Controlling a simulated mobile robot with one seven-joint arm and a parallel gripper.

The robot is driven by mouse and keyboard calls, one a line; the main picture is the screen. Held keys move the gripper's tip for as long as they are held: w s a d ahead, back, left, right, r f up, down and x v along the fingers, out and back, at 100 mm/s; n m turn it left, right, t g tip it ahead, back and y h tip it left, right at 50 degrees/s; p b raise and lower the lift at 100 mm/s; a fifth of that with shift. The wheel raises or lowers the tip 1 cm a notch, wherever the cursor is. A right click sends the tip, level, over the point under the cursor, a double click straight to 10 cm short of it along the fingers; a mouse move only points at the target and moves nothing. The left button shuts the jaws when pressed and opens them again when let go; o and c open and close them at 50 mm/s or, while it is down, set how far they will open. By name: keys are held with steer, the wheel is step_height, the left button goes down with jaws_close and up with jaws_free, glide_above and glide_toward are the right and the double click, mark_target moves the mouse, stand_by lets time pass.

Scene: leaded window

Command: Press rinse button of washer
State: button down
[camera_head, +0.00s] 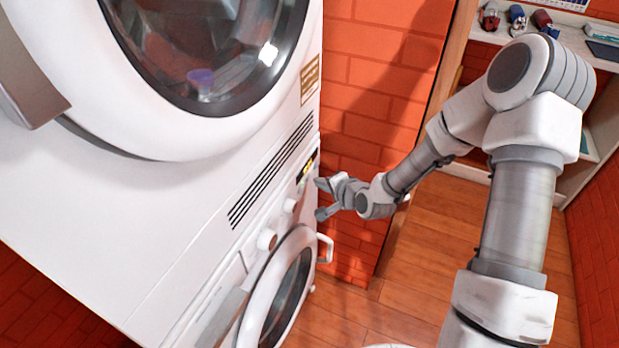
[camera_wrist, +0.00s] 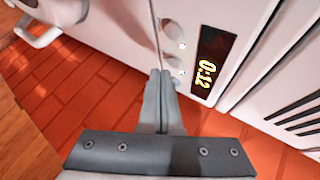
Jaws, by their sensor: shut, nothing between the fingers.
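The white washer (camera_head: 190,285) is the lower of two stacked machines. Its front panel has a display (camera_head: 306,167) and knobs (camera_head: 266,240). In the wrist view the display (camera_wrist: 207,68) reads 0:12. Beside it are two round white buttons, an upper one (camera_wrist: 171,28) and a lower one (camera_wrist: 173,63), each with a small light. I cannot read which is rinse. My gripper (camera_head: 322,198) is in front of the panel near the display. In the wrist view my gripper (camera_wrist: 163,74) is shut and empty, its tips overlapping the lower button; contact cannot be told.
The washer's round door (camera_head: 252,320) has a protruding handle (camera_head: 327,248) below my gripper. Another machine with a large round door (camera_head: 200,45) is stacked above. A brick wall (camera_head: 365,100) stands right of them. Wooden floor (camera_head: 430,265) is clear; shelves (camera_head: 600,55) stand at right.

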steer(key=s+d+p, duration=0.1)
steer(key=s+d, duration=0.1)
steer(key=d, duration=0.3)
steer(key=shift+s+d, duration=0.15)
steer(key=shift+d, duration=0.15)
stand_by(0.5)
steer(key=s+d+r+n+g+h+p, duration=0.1)
steer(key=s+d+r+n+h+p, duration=0.15)
steer(key=r, duration=0.45)
steer(key=s+d+r+n+g+h+p, duration=0.15)
steer(key=d+r, duration=0.25)
steer(key=r, duration=0.4)
steer(key=s+d+r+n+h+p, duration=0.3)
steer(key=r, duration=0.4)
steer(key=s+a+r+n+g+p, duration=0.1)
steer(key=s+r+n+p, duration=0.2)
steer(key=s+r, duration=1.5)
steer(key=shift+s+r+g+y+p, duration=0.2)
steer(key=shift+s+g+y+p, duration=0.15)
steer(key=shift+s+p, duration=0.7)
